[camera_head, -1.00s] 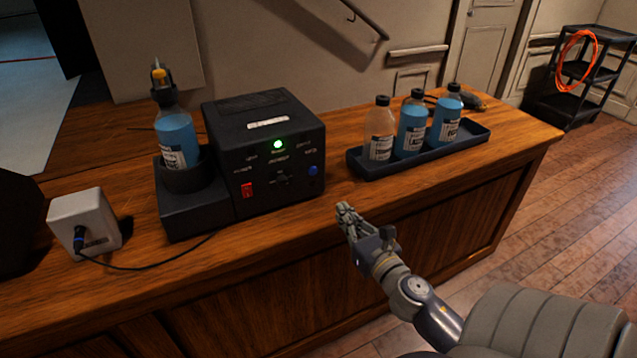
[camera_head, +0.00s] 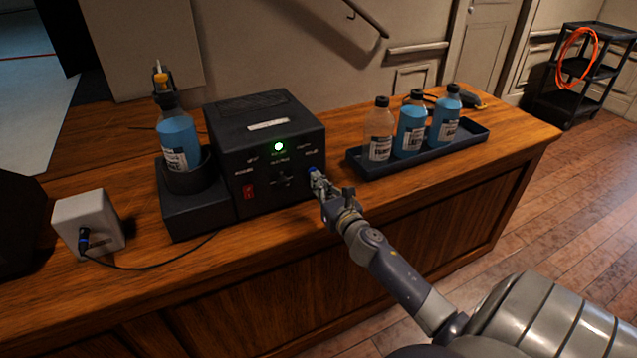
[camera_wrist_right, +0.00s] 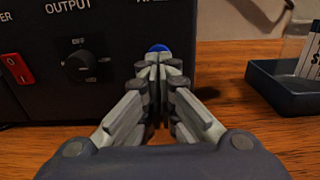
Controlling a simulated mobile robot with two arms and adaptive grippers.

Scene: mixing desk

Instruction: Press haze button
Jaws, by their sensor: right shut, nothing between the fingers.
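In the right wrist view the blue button (camera_wrist_right: 159,48) shows just above and beyond the fingertips. My right gripper (camera_head: 317,178) is shut and empty, its tips at the button; it also shows in the right wrist view (camera_wrist_right: 160,65). I cannot tell whether the tips touch the button. My left gripper is not in view.
A red switch (camera_head: 248,191) and a dark knob (camera_wrist_right: 85,66) are left of the button. A dark tray (camera_head: 360,171) with three bottles stands to the right. A bottle of blue liquid (camera_head: 178,140) sits in the holder at left, near a white box (camera_head: 88,222).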

